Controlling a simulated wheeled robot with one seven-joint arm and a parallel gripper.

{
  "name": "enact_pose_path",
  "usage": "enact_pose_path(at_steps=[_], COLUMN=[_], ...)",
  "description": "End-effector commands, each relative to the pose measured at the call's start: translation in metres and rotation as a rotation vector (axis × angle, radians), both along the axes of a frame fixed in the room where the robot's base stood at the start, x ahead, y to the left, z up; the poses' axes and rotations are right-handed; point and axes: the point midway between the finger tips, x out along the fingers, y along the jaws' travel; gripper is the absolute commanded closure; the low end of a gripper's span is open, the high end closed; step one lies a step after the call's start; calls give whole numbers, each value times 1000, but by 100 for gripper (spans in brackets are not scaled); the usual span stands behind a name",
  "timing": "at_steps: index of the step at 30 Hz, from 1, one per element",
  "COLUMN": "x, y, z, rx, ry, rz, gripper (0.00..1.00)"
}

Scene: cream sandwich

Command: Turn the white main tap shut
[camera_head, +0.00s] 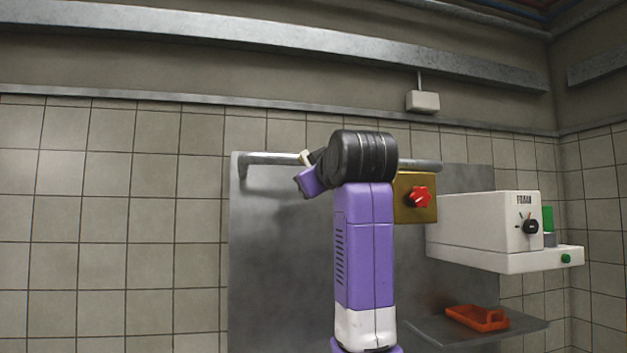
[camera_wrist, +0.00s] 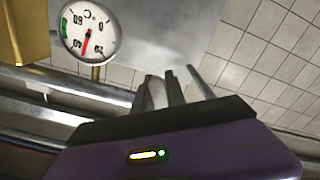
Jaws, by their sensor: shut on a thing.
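The white main tap shows in the wrist view as a pale narrow piece (camera_wrist: 157,93) between the dark fingers of my gripper (camera_wrist: 160,90). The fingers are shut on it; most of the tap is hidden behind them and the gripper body. In the head view a small pale piece (camera_head: 305,158) shows at the steel pipe (camera_head: 272,158), next to my purple hand, and my arm hides much of this spot. I cannot tell how far the tap is turned.
A round gauge (camera_wrist: 88,30) with a red needle stands by the pipe in the wrist view. A brass box with a red knob (camera_head: 419,197) sits right of my arm. A white machine (camera_head: 480,225) and an orange tray (camera_head: 477,318) on a steel shelf are further right.

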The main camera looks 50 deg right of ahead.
Motion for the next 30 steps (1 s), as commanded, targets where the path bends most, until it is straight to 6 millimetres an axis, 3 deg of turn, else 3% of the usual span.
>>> enact_pose_path(at_steps=[3,4,7,19,30], x=[0,0,0,-6,-52], y=[1,1,1,4,36], z=[1,1,1,0,-1], rx=[-1,-1,-1,0,-1], ry=[-2,-2,-3,-4,-6], rz=[2,2,2,1,1], gripper=[100,78,62,62,62])
